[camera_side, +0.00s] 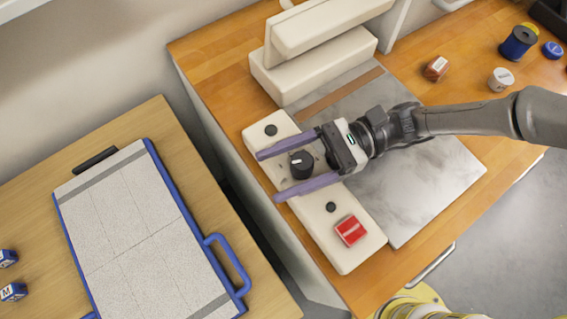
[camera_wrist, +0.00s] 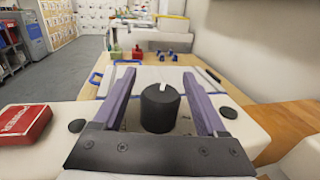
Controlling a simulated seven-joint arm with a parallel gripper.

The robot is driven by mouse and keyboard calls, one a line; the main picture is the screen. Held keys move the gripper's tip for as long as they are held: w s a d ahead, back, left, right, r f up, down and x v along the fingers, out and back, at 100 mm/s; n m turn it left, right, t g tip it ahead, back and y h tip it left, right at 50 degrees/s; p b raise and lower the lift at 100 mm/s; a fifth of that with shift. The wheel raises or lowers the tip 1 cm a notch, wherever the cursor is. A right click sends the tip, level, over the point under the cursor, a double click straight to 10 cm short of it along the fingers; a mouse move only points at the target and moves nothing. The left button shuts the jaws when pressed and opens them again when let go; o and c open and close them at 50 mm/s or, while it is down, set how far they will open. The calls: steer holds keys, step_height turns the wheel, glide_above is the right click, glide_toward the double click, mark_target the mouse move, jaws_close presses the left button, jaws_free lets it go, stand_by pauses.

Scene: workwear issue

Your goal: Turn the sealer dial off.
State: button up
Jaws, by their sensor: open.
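The sealer dial (camera_side: 301,164) is a black round knob with a white pointer line, on the cream front panel (camera_side: 352,254) of the sealer. In the wrist view the dial (camera_wrist: 160,108) stands upright in the middle, its white mark on top pointing away from the camera. My gripper (camera_side: 266,176) is open, with one purple finger on each side of the dial. In the wrist view the fingers of my gripper (camera_wrist: 156,78) reach past the dial with visible gaps on both sides. I cannot tell how high the fingers are above the panel.
Black buttons (camera_side: 271,130) sit on either side of the dial. The cream sealer head (camera_side: 325,25) stands behind. A blue-edged board (camera_side: 130,225) lies on the separate left table. The grey metal plate (camera_side: 440,190) is clear.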

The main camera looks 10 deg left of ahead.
jaws_close()
steer(key=shift+s+d+n+g+h, duration=0.15)
steer(key=shift+n+g+h, duration=0.65)
steer(key=shift+g, duration=0.15)
steer(key=shift+s+d+n+g+h, duration=0.1)
steer(key=shift+s+n+g+h, duration=0.05)
steer(key=shift+n+g+h, duration=0.75)
jaws_free()
steer(key=v, duration=1.4)
steer(key=shift+s, duration=0.1)
